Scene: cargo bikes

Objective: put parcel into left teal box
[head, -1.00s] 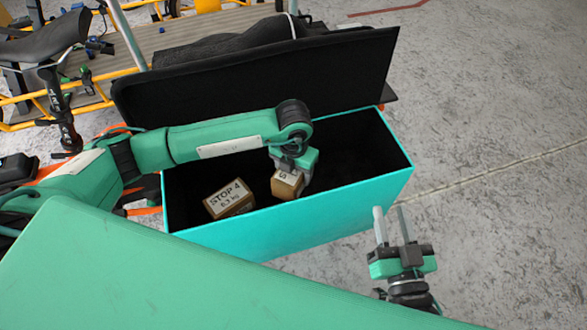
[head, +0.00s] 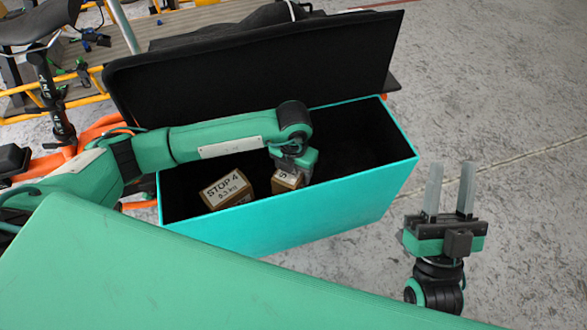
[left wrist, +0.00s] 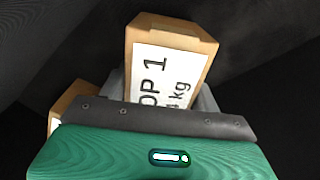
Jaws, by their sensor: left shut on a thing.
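The teal box (head: 300,215) stands open, with a black inside and its black lid raised at the back. My left gripper (head: 287,176) reaches down into it and is shut on a small brown parcel (head: 285,183) with a white label. In the left wrist view this parcel (left wrist: 167,65) reads "OP 1", partly hidden by the gripper body. Whether it touches the box floor cannot be told. A second parcel (head: 228,189), labelled "STOP 4", lies in the box to the left of it. My right gripper (head: 449,190) is open and empty, outside the box at the right.
The raised lid (head: 240,65) stands along the box's far side. A bike seat and yellow-orange frame parts (head: 65,90) are at the upper left. Another parcel's edge (left wrist: 68,100) shows beside the held one in the left wrist view. Grey floor at the right is clear.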

